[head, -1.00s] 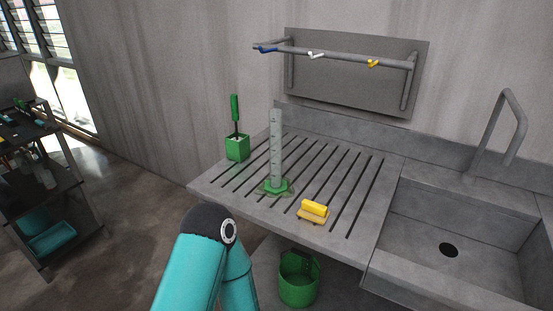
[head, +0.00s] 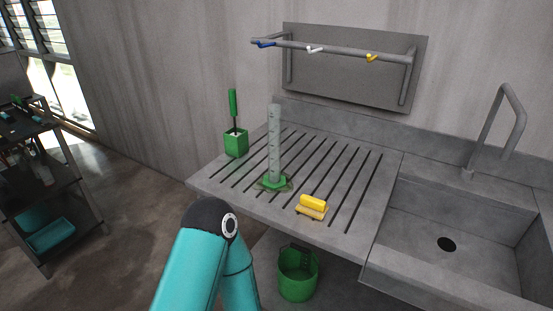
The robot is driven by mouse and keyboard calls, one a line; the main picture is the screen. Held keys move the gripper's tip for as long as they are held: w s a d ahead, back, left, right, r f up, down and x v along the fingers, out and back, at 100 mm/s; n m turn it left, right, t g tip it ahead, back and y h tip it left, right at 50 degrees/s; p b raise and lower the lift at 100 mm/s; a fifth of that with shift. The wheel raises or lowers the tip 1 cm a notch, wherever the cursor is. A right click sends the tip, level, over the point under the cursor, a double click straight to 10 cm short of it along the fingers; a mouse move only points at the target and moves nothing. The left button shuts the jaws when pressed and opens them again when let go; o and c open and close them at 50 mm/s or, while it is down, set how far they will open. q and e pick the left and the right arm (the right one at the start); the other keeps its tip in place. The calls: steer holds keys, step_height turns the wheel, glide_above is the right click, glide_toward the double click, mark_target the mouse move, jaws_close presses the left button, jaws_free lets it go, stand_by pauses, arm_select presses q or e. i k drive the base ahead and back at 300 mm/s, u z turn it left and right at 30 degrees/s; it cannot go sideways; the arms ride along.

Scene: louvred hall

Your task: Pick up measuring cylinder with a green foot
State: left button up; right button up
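The measuring cylinder (head: 274,143) is a tall, grey, see-through tube standing upright on the slotted drainboard. Its green foot (head: 273,182) rests flat near the board's front edge. A teal arm of mine with a dark joint rises at the bottom of the head view, in front of the drainboard and below the cylinder. Neither gripper shows in the view.
A green holder (head: 236,143) with a green-handled brush stands behind left of the cylinder. The sink (head: 459,235) is at right, a hook rail (head: 340,53) above, a green bucket (head: 298,275) below, a shelf cart (head: 50,190) at left.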

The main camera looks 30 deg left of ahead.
mark_target(274, 181)
steer(key=u, duration=1)
steer(key=i, duration=0.15)
steer(key=z, duration=2.8)
steer(key=k, duration=2.5)
steer(key=u, duration=1.25)
steer(key=i, duration=1)
steer(key=u, duration=0.05)
